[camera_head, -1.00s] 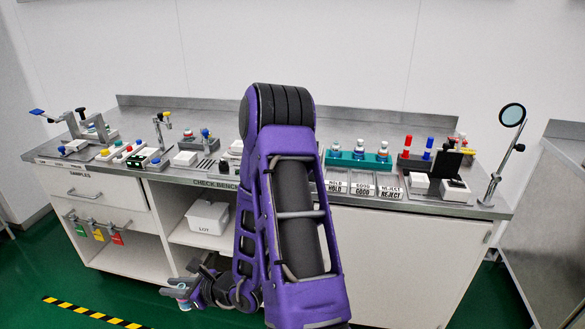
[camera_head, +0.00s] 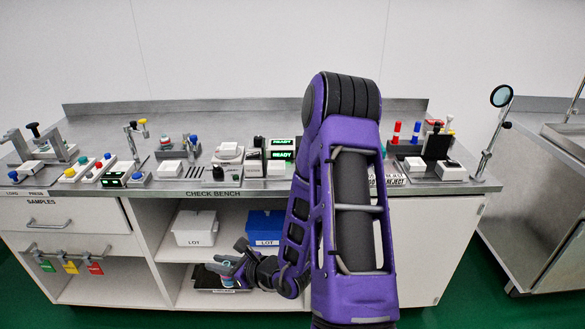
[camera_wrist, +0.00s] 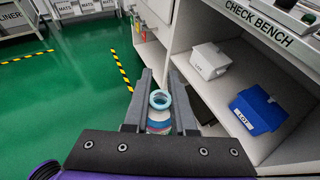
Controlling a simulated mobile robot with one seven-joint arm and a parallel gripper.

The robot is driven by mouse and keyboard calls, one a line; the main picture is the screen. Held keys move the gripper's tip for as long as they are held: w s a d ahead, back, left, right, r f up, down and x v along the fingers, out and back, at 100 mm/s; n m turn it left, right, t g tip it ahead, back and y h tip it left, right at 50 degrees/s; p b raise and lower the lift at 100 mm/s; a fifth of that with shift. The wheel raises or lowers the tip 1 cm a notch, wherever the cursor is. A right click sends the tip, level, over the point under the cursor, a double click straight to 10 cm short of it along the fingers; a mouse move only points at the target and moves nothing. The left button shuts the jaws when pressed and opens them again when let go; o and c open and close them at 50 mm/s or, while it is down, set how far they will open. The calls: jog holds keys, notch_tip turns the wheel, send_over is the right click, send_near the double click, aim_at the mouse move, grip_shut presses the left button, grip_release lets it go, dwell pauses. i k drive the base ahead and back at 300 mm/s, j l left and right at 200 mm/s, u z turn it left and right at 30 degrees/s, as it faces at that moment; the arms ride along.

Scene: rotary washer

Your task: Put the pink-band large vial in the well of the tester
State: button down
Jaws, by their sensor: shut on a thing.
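My gripper (camera_wrist: 160,92) is shut on a large vial (camera_wrist: 159,118) with a light-blue ring at its top and a pinkish band lower down, partly hidden between the fingers. In the head view my gripper (camera_head: 228,268) is low in front of the cabinet's open shelves, below the bench top, and the vial (camera_head: 227,281) shows only small. I cannot tell which device is the tester, and no well is clearly visible.
The check bench (camera_head: 240,110) carries several devices, button boxes and a magnifier (camera_head: 501,96). A white LOT bin (camera_head: 196,228) and a blue bin (camera_head: 265,226) sit on the shelf above my gripper. The green floor (camera_wrist: 75,90) is open to the left in the wrist view.

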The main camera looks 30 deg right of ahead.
aim_at(282, 148)
jog(key=i+j+z, duration=0.2)
jog(key=z, duration=0.25)
jog(key=i+j+z, duration=0.1)
jog(key=j+z, duration=0.4)
jog(key=i+j+z, duration=0.1)
jog(key=j+z, duration=0.2)
jog(key=z, duration=0.15)
